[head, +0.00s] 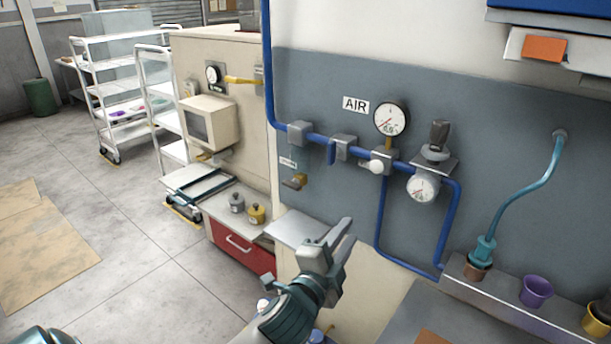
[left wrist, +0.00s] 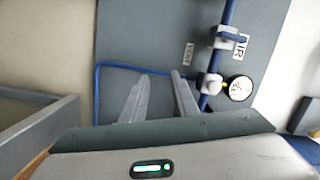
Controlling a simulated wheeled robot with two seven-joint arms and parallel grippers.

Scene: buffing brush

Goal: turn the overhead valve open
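A blue pipe (head: 315,136) runs along the grey wall panel under an AIR label (head: 355,105). On it sits a grey valve body (head: 344,146) with a short blue handle (head: 331,152) hanging down; this fitting also shows in the left wrist view (left wrist: 228,38). A white round knob (head: 377,167) is on the pipe to its right. I cannot tell for sure which fitting is the overhead valve. My left gripper (head: 338,236) is below the pipe, apart from it. Its two fingers (left wrist: 160,76) stand apart and empty. My right gripper is not in view.
A pressure gauge (head: 391,119) and a black-knobbed regulator (head: 437,140) are right of the valve. A yellow lever (head: 243,80) is on the beige cabinet. A shelf with purple (head: 535,291) and yellow cups is lower right. White carts (head: 118,90) stand far left.

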